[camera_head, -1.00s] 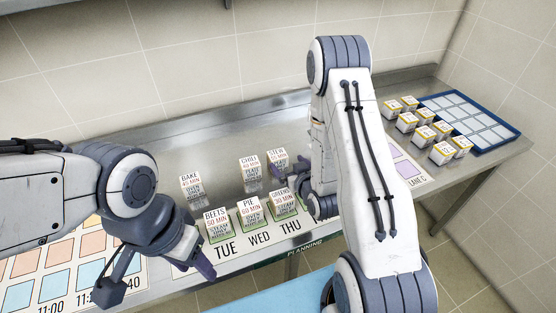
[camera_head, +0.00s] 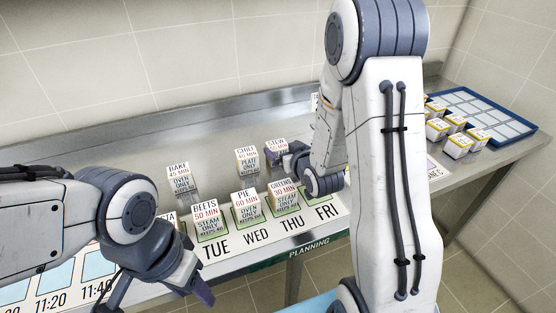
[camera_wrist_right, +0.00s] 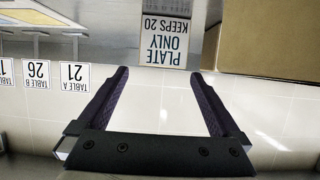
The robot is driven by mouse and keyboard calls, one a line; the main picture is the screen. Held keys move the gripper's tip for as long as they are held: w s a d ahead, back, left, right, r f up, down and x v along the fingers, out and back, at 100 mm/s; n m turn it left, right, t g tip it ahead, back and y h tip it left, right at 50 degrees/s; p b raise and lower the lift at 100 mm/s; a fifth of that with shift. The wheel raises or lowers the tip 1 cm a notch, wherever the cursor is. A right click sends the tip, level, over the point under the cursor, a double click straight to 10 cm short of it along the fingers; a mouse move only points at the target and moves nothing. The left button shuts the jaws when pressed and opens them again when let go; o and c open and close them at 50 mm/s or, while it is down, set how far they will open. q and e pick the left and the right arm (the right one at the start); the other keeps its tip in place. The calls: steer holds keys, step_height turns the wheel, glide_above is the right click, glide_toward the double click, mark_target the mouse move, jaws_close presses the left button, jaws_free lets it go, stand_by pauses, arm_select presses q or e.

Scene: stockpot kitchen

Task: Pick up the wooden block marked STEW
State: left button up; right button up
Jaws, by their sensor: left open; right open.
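The wooden block marked STEW (camera_head: 277,147) stands in the back row on the counter, right of the CHILI block (camera_head: 247,160). My right gripper (camera_head: 286,160) is at the STEW block, its purple finger covering part of the block's front. In the right wrist view, the open fingers (camera_wrist_right: 160,75) point at a block (camera_wrist_right: 165,35) with an upside-down label reading PLATE ONLY KEEPS 20. That block is just past the fingertips, with nothing held; its title is not visible there. My left gripper (camera_head: 158,290) is open and empty at the counter's front edge.
The BAKE block (camera_head: 180,180) stands at the back left. The BEETS (camera_head: 207,218), PIE (camera_head: 246,205) and GREENS (camera_head: 283,195) blocks stand in front on the day-marked board. A blue tray (camera_head: 532,130) and several small blocks are at the right. My right arm hides part of the counter.

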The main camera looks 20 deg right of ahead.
mark_target(277, 144)
steer(key=shift+p+x, duration=0.65)
steer(key=shift+x, duration=2)
steer(key=shift+a, duration=0.1)
steer(key=c, duration=1.4)
